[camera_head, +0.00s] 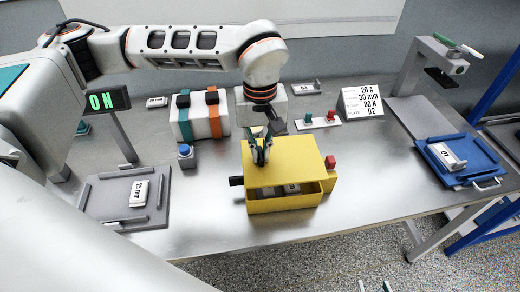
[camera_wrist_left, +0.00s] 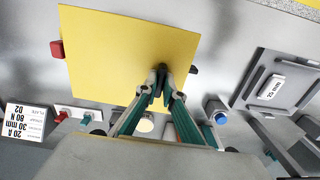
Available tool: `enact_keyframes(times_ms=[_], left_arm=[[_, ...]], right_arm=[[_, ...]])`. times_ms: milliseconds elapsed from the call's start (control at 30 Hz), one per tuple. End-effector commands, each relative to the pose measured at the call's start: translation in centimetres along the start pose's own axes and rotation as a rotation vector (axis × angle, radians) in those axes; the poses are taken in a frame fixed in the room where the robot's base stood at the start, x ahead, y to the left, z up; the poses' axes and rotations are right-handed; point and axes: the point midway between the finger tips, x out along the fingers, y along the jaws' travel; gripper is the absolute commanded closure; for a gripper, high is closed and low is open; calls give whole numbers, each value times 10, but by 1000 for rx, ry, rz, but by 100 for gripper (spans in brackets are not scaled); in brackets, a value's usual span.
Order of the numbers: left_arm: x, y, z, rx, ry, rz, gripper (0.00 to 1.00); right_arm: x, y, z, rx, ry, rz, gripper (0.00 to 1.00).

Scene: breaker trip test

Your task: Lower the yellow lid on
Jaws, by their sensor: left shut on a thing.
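The yellow lid (camera_head: 297,158) is a flat plate held level above the open yellow box (camera_head: 284,205). It covers the back of the box; pale blocks (camera_head: 291,188) show inside through the gap at the front. My left gripper (camera_head: 262,158) is shut on the lid near its left side. My right gripper (camera_head: 374,286) shows only as two separated tips at the bottom edge of the head view.
A red button (camera_head: 330,162) sits right of the box and a blue button (camera_head: 186,151) to its left. A grey tray with a 25 mm block (camera_head: 139,193) lies at left. A blue tray (camera_head: 484,168) lies at right. The table in front of the box is bare.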

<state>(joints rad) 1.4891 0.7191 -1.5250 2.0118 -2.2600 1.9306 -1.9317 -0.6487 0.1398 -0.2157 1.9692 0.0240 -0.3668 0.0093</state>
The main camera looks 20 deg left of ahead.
Motion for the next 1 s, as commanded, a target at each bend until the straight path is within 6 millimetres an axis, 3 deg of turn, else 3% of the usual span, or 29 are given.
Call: enact_keyframes(times_ms=[367, 1000], left_arm=[[6, 0, 0, 1, -1, 2, 100], [45, 0, 0, 3, -1, 2, 100]], right_arm=[[2, 0, 10, -1, -12, 1, 60], [13, -3, 32, 2, -21, -1, 60]])
